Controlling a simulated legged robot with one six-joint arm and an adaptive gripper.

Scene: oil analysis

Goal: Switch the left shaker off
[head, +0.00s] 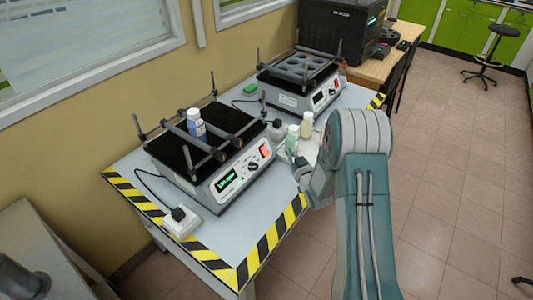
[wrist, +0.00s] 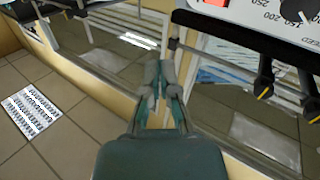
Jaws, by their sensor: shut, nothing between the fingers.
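The left shaker (head: 210,185) stands on the near part of the table, with a lit green display (head: 228,180), a dial (head: 253,163) and an orange-red switch (head: 265,150) on its front panel. A white bottle with a blue label (head: 195,124) stands on its black platform. In the wrist view, my gripper (wrist: 160,78) is shut and empty. A white panel with numbers (wrist: 262,14) and an orange-red switch (wrist: 213,3) shows at the top right, apart from the fingertips. In the head view, my arm hides most of the gripper, right of the left shaker.
A second shaker (head: 300,85) stands behind at the right. Green (head: 292,142) and yellowish (head: 307,124) bottles stand between the shakers and my arm. A power outlet with a black plug (head: 181,222) sits at the table's near left. Striped tape marks the table edge.

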